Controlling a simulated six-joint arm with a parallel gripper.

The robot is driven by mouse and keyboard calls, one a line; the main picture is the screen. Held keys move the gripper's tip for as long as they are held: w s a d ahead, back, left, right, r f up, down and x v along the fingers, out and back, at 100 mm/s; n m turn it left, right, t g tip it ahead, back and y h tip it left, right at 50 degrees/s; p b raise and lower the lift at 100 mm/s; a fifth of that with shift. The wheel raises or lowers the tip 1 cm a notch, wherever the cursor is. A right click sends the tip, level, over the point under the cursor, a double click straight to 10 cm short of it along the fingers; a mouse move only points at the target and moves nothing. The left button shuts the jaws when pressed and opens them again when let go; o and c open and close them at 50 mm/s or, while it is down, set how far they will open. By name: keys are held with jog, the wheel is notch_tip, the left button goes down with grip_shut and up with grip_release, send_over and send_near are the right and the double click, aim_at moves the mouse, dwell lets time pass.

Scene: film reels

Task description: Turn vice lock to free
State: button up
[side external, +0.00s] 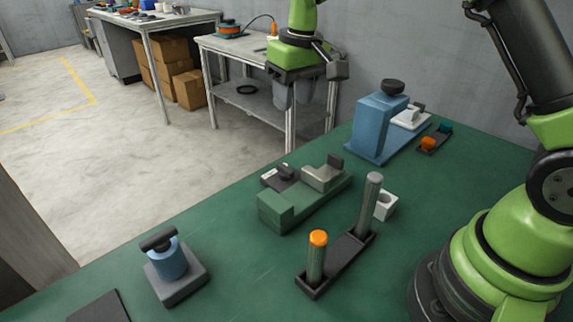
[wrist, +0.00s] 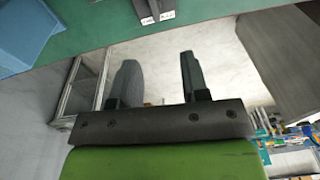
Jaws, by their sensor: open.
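A green vice (side external: 282,208) with a grey jaw block (side external: 323,178) lies in the middle of the green table in the side external view. Behind its left end is a dark plate with white labels and a black knob (side external: 285,172), which looks like the lock. The wrist view shows part of a dark plate with white labels (wrist: 153,18) at the top edge; the knob is not in view there. My gripper (wrist: 158,82) is open and empty, with two dark fingers apart. In the side external view my gripper (side external: 330,62) hangs above and beyond the vice, clear of it.
A blue block with a black knob (side external: 375,130) stands at the back right. A dark tray holds an orange-topped post (side external: 317,255) and a grey post (side external: 369,205). A white holed block (side external: 386,205) is beside them. A blue cylinder with a T-handle (side external: 168,262) stands front left.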

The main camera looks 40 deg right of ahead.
jog(key=g, duration=0.1)
send_near(286, 168)
jog(key=shift+n, duration=0.4)
notch_tip(286, 168, down, 9)
jog(key=shift+w+a+f, duration=0.1)
jog(key=shift+a, duration=0.05)
grip_shut()
